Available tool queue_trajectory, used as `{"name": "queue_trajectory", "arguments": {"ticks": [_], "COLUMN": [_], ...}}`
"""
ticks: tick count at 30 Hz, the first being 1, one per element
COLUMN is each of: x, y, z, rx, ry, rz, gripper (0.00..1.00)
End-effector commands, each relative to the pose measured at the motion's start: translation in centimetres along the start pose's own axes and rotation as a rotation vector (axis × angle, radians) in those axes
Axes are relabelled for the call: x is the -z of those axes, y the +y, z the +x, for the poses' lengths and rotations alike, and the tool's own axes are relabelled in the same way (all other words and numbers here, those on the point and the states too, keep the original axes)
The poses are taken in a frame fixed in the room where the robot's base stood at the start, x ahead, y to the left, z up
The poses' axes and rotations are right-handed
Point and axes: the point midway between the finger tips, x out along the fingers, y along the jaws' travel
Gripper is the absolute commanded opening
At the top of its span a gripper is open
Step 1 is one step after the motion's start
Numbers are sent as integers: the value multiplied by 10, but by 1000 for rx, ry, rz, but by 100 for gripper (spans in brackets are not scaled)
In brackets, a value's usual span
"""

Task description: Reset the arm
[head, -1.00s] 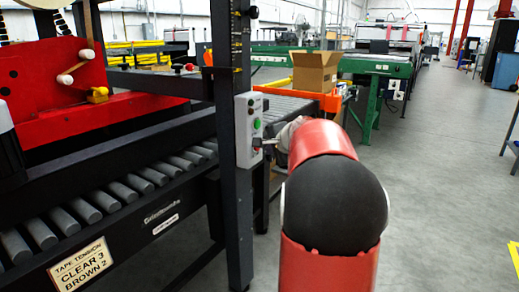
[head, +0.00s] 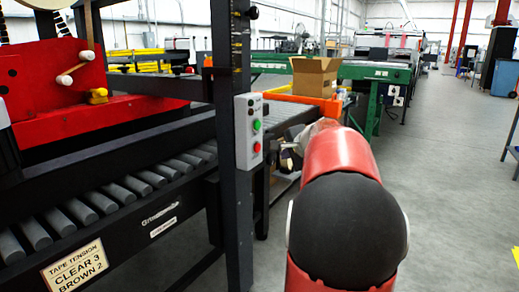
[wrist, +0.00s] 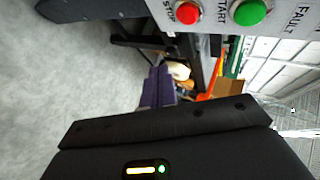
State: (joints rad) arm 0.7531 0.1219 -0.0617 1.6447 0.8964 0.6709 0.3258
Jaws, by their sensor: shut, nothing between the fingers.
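My arm, red with a black joint, rises from the bottom of the head view. My gripper (head: 279,147) is small and partly hidden behind my arm, just right of the grey control box (head: 248,131), with a gap between them. In the wrist view the dark purple fingers (wrist: 158,84) look closed together with nothing held. The box has a green START button (head: 257,125) and a red STOP button (head: 257,147). In the wrist view the green button (wrist: 249,11) and red button (wrist: 187,13) show close by at the top edge.
The box hangs on a black upright post (head: 231,200) beside a roller conveyor (head: 105,199) with a red machine (head: 60,80) above. An open cardboard box (head: 314,76) stands behind on the line. Grey floor (head: 455,190) on the right is clear.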

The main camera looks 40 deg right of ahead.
Motion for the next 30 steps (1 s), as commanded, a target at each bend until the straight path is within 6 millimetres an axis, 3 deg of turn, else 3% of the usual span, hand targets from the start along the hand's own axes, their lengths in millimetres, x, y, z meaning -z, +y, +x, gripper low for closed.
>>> {"name": "queue_trajectory", "arguments": {"ticks": [11, 14, 17, 22, 27, 30], "x": [-1, -16, -56, -167, -262, -293], "y": [0, -3, -7, 8, 60, 101], "z": [0, -5, -19, -71, -144, -184], "rx": [0, -9, -36, -115, -187, -217], "ry": [-1, -19, -69, -220, -377, -448], "rz": [-2, -35, -135, -462, -884, -1129], "gripper": [0, 0, 0, 0, 0, 0]}}
